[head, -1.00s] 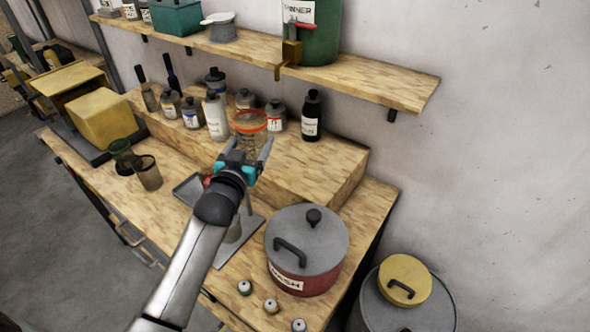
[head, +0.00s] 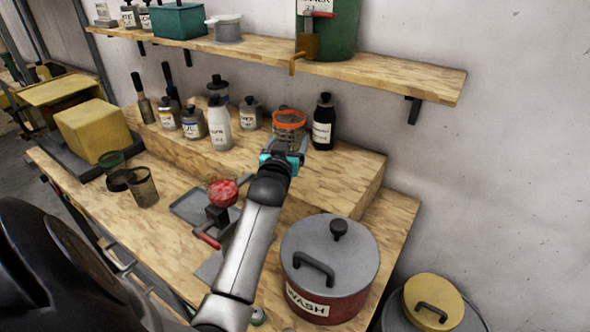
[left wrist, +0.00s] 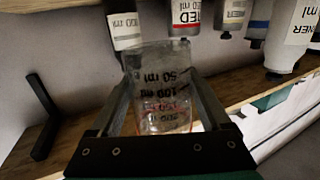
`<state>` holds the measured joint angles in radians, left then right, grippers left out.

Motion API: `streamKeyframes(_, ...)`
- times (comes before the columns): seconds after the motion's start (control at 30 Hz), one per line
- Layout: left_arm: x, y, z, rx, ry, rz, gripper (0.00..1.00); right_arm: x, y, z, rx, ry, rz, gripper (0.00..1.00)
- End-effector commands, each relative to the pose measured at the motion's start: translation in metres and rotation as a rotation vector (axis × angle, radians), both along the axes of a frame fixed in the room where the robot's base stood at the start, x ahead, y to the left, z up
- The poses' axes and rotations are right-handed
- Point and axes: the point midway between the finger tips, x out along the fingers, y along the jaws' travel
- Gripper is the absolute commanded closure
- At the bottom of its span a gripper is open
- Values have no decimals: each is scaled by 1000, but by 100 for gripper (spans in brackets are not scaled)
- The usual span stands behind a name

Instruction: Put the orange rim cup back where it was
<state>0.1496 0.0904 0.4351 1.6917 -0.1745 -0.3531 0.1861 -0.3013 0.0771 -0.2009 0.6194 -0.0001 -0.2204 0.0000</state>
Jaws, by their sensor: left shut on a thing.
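The clear cup with the orange rim (head: 289,126) is upright in the head view, at the back of the raised wooden step, just left of a black bottle (head: 323,122). My left gripper (head: 284,152) is shut on it from the front. In the left wrist view the cup (left wrist: 160,90) sits between the two fingers, with its ml markings visible. It partly hides a bottle behind it. I cannot tell whether its base touches the step. My right gripper is not in view.
Several labelled bottles, including a white one (head: 219,124), stand left of the cup. A wall shelf (head: 380,75) overhangs behind. A red pot with a grey lid (head: 330,255) stands at front right. The step's right end (head: 345,175) is clear.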

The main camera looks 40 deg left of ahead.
Motion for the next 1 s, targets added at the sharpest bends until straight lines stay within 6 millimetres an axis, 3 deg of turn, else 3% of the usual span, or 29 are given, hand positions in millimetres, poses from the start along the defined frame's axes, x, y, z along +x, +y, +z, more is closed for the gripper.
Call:
streamKeyframes(0.03,0,0,-12,-2,2,0,78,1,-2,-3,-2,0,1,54)
streamKeyframes(0.43,0,-1,-60,-1,0,0,78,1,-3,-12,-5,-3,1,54)
streamKeyframes(0.9,0,-1,-69,0,-2,-1,78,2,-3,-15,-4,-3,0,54)
streamKeyframes(0.93,0,-1,-68,1,-2,-1,17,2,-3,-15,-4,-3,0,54)
streamKeyframes(1.0,0,-1,-68,1,-2,-1,9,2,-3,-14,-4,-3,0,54)
